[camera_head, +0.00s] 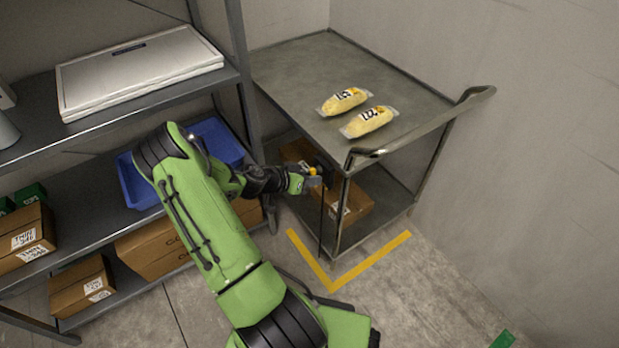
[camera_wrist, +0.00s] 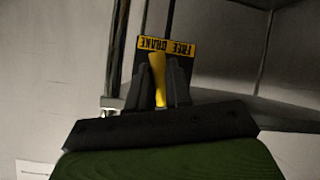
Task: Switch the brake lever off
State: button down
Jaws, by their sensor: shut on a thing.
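The brake lever (camera_wrist: 157,68) is a yellow handle, seen in the wrist view in front of a dark plate (camera_wrist: 168,44) with a yellow label that appears upside down and seems to read "FREE BRAKE". My gripper (camera_wrist: 160,84) is shut on the lever, with one dark finger on each side of it. In the head view my gripper (camera_head: 315,180) is at the near left post of the grey cart (camera_head: 300,62), below its top. A small yellow bit of the lever (camera_head: 312,171) shows there; the rest is hidden by my gripper.
Two packed yellow items (camera_head: 368,121) lie on the cart's top. A cardboard box (camera_head: 352,200) sits on its lower shelf. A shelf rack (camera_head: 100,132) with a blue bin (camera_head: 216,139) and boxes stands left, close to my arm. A yellow floor marking (camera_head: 372,262) lies before the cart.

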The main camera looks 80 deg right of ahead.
jog(key=shift+s+r+n+g+y, duration=0.2)
jog(key=shift+n+g+y, duration=0.4)
jog(key=shift+n+g, duration=0.3)
jog(key=c, duration=1.1)
grip_release()
jog(key=shift+o, duration=0.2)
jog(key=p+v, duration=0.2)
jog(key=v, duration=1.4)
jog(key=shift+p, duration=0.4)
jog(key=shift+d, duration=0.15)
